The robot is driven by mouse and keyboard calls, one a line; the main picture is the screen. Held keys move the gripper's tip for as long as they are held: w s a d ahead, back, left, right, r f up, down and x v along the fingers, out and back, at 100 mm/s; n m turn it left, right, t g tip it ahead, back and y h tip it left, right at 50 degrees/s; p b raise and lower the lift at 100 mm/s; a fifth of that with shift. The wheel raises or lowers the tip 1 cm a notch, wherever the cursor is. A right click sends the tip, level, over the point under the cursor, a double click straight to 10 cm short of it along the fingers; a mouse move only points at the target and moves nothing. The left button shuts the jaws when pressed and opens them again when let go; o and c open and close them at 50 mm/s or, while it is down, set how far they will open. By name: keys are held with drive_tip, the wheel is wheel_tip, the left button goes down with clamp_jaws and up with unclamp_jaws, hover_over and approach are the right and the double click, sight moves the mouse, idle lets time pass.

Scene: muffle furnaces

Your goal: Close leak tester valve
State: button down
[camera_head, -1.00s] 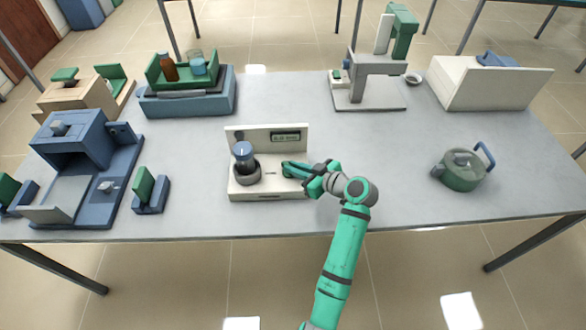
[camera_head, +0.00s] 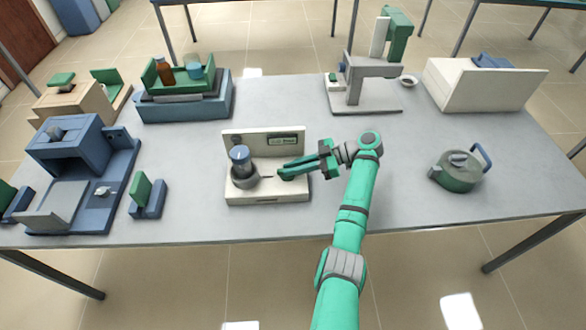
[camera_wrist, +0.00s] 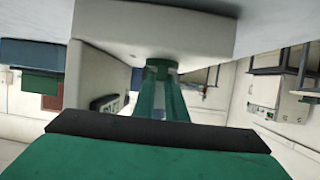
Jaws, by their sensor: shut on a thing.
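The leak tester (camera_head: 240,190) is a white unit with a low base, an upright back panel and a small display (camera_head: 283,141). A blue-topped jar (camera_head: 240,156) sits in a dark round holder at its left. My gripper (camera_head: 284,174) reaches in from the right, low over the base's right part. In the wrist view, its two green fingers (camera_wrist: 160,78) close around a small green valve piece (camera_wrist: 158,67) at the white body. The fingers hide most of the valve, so its angle cannot be told.
A green kettle-like pot (camera_head: 460,172) stands at the right. A small blue stand with a green plate (camera_head: 149,197) and a blue machine (camera_head: 75,150) are at the left. A grey stand (camera_head: 358,85) is behind.

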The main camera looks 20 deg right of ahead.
drive_tip(key=shift+f+n+g, duration=0.15)
drive_tip(key=shift+n+g, duration=0.15)
drive_tip(key=shift+g, duration=0.1)
drive_tip(key=c, duration=1.8)
unclamp_jaws()
drive_tip(key=shift+d+r, duration=0.2)
drive_tip(key=shift+d, duration=0.05)
drive_tip(key=v, duration=1)
drive_tip(key=shift+s+d, duration=0.1)
drive_tip(key=shift+s, duration=0.05)
